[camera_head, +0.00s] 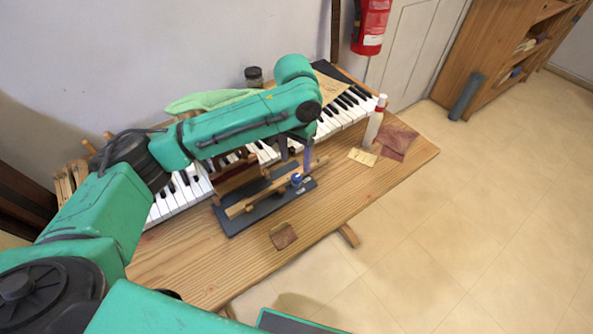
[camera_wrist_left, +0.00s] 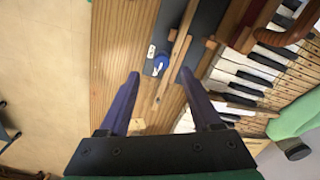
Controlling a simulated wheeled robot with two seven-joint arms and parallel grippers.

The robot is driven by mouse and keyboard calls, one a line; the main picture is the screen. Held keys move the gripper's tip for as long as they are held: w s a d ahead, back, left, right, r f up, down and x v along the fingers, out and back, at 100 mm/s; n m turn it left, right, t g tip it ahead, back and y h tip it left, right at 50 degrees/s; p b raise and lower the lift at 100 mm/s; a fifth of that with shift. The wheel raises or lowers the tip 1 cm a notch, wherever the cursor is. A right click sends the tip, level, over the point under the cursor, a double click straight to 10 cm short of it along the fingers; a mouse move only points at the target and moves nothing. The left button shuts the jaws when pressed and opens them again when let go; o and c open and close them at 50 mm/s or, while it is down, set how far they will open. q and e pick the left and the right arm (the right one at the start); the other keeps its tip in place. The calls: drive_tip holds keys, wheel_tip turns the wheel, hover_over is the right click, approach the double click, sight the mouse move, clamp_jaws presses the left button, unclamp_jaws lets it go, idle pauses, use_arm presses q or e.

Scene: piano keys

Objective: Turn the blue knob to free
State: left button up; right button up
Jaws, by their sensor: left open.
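The blue knob (camera_head: 296,178) sits on the dark base board (camera_head: 240,222) of a wooden key mechanism (camera_head: 248,204) on the table. In the left wrist view the knob (camera_wrist_left: 160,63) has a white mark and lies ahead between the lines of my two fingers. Small white labels (camera_wrist_left: 151,50) are beside it; their writing is too small to read. My left gripper (camera_head: 296,157) is open and empty, close above the knob; it also shows in the left wrist view (camera_wrist_left: 160,76). I cannot see any contact with the knob. My right gripper is not in view.
A piano keyboard (camera_head: 184,196) runs along the back of the table (camera_head: 225,277). A small brown patch (camera_head: 283,236) lies in front. A green cloth (camera_head: 208,100) is behind my arm.

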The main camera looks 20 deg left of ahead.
sight(297, 176)
use_arm(q)
drive_tip(key=f, duration=0.4)
drive_tip(key=w+f, duration=0.1)
drive_tip(key=f, duration=0.1)
drive_tip(key=shift+f, duration=0.6)
drive_tip(key=shift+s, duration=0.1)
drive_tip(key=shift+f, duration=0.1)
clamp_jaws()
drive_tip(key=shift+r+m+p, duration=0.25)
drive_tip(key=shift+m+p, duration=0.45)
drive_tip(key=shift+p, duration=0.45)
drive_tip(key=m+p, duration=0.4)
drive_tip(key=shift+m+p, duration=0.9)
drive_tip(key=shift+p, duration=0.05)
drive_tip(key=m+p, duration=0.1)
drive_tip(key=m, duration=0.1)
drive_tip(key=shift+m+p, duration=0.3)
drive_tip(key=m+p, duration=0.1)
drive_tip(key=m, duration=0.1)
drive_tip(key=shift+m, duration=0.4)
drive_tip(key=m+p, duration=0.1)
drive_tip(key=m, duration=0.1)
drive_tip(key=shift+f+m, duration=0.1)
drive_tip(key=shift+m, duration=1.6)
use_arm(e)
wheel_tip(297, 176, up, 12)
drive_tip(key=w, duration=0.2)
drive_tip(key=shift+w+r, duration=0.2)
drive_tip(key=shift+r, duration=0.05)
